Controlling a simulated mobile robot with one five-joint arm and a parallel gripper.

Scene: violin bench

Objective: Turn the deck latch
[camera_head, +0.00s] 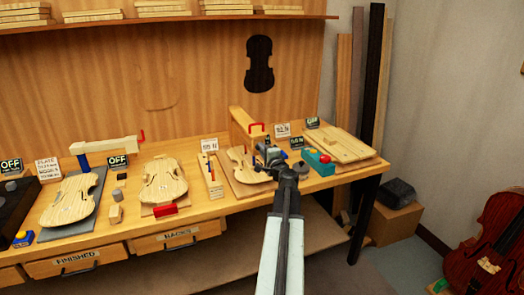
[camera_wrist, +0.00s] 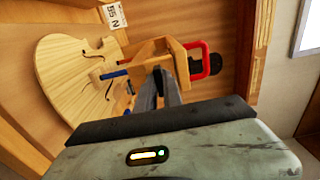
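My gripper (camera_head: 268,155) is over the right part of the bench, beside a pale violin plate (camera_head: 243,165) on a wooden board. In the wrist view its dark fingers (camera_wrist: 160,88) reach toward a wooden fixture (camera_wrist: 150,52), and I cannot tell whether they touch it. A red loop handle (camera_wrist: 205,62) stands on the right of that fixture; in the head view a red handle (camera_head: 257,128) shows on a wooden beam just behind my gripper. I cannot tell for certain which part is the deck latch. Blue pegs (camera_wrist: 114,74) show by the plate. The fingers look close together, and the gap is unclear.
A teal box (camera_head: 318,162) with a red knob is close on my gripper's right, before a wooden board (camera_head: 342,146). Two more violin bodies lie left (camera_head: 70,200), (camera_head: 163,182). Tall planks lean at the right wall. A red violin (camera_head: 488,245) is at far right.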

